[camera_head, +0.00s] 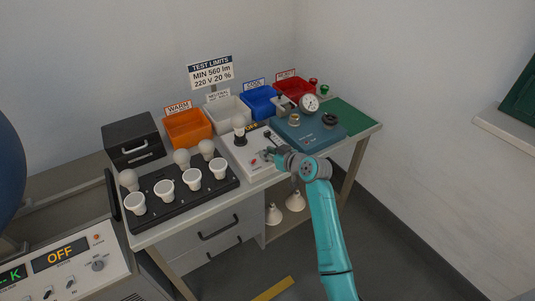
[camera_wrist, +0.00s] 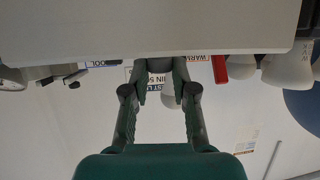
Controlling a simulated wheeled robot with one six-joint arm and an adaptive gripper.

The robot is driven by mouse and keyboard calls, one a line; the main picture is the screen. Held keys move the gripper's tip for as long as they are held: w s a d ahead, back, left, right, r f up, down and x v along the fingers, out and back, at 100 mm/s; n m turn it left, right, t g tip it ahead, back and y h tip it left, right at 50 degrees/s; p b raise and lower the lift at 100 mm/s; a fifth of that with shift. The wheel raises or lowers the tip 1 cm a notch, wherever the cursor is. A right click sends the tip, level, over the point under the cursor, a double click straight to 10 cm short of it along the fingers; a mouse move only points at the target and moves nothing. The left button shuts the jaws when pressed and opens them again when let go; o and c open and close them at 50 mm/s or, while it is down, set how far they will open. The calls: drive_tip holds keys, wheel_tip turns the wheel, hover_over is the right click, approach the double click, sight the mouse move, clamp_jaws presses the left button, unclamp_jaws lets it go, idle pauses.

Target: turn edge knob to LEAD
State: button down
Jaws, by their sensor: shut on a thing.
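My gripper (camera_head: 276,156) is at the right part of this box. In the wrist view my gripper (camera_wrist: 160,78) has its two fingers around a small grey knob (camera_wrist: 159,65) at the edge of a large pale surface (camera_wrist: 150,30), and it is shut on it. The fingertips hide most of the knob. No LEAD mark or pointer is readable in either view.
A black tray (camera_head: 185,208) with several white bulbs stands left of the test box. Orange (camera_head: 188,141), pale, blue and red bins line the back.

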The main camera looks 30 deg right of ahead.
drive_tip(key=n+g+y, duration=0.1)
drive_tip(key=n+y, duration=0.1)
drive_tip(key=d+n+y, duration=0.1)
drive_tip(key=n+y, duration=0.1)
drive_tip(key=shift+w+g+y, duration=0.15)
drive_tip(key=shift+g+y, duration=0.25)
drive_tip(key=shift+w+d+n+g+y, duration=0.1)
drive_tip(key=shift+n+g+y, duration=1.1)
drive_tip(key=shift+n, duration=0.5)
drive_tip(key=shift+f+y, duration=0.1)
drive_tip(key=shift+y, duration=0.2)
drive_tip(key=c, duration=1.2)
unclamp_jaws()
drive_tip(key=v, duration=1.2)
